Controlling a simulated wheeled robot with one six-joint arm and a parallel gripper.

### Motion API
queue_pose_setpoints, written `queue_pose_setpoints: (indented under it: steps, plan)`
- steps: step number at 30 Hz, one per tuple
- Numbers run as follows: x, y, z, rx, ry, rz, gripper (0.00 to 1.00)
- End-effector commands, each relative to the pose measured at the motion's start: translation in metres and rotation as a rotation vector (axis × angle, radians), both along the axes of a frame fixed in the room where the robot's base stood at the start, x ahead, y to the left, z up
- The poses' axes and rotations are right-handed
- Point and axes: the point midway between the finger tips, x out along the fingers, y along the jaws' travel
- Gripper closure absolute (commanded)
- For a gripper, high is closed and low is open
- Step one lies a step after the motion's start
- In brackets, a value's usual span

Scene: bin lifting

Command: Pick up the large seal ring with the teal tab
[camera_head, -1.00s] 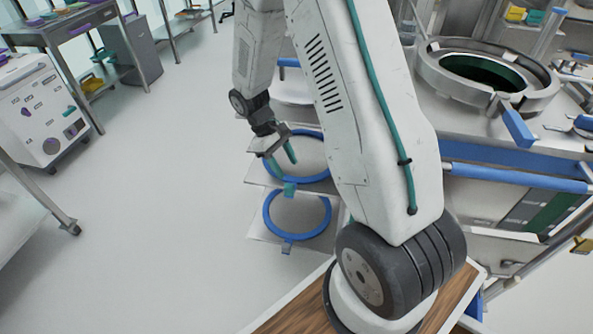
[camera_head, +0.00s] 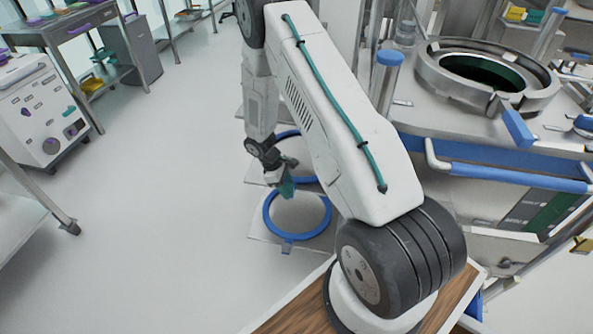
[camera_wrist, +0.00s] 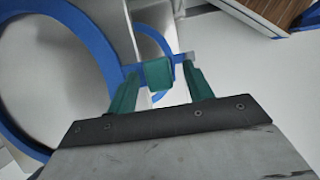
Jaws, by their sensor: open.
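The large seal ring (camera_head: 289,133) is blue and lies on the upper grey shelf. My arm and gripper cover part of it in the head view. In the wrist view the large ring (camera_wrist: 104,55) fills the left side. Its teal tab (camera_wrist: 158,75) appears between my two teal fingers, with a gap on each side. My gripper (camera_head: 287,190) is open and points down at the near edge of the ring; it also shows in the wrist view (camera_wrist: 160,78). The tab is hidden behind the gripper in the head view.
The steel machine (camera_head: 430,75) with a blue handrail (camera_head: 510,177) stands to the right.

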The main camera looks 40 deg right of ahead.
Motion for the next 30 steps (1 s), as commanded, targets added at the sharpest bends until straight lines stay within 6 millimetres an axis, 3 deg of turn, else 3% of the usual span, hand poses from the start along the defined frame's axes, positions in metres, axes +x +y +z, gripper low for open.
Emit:
queue_pose_setpoints:
  steps: [3,9,11,15,25,30]
  plan:
    - [-0.004,-0.003,-0.011,0.001,0.001,0.001,0.49]
    - [-0.004,-0.003,-0.012,0.0,-0.001,0.0,0.49]
    - [-0.004,-0.003,-0.012,0.0,-0.001,0.0,0.63]
    - [-0.004,-0.003,-0.012,0.001,-0.001,0.0,1.0]
    - [-0.003,-0.003,-0.009,0.0,-0.002,-0.001,1.0]
    - [-0.002,-0.003,0.007,-0.001,-0.005,-0.001,1.0]
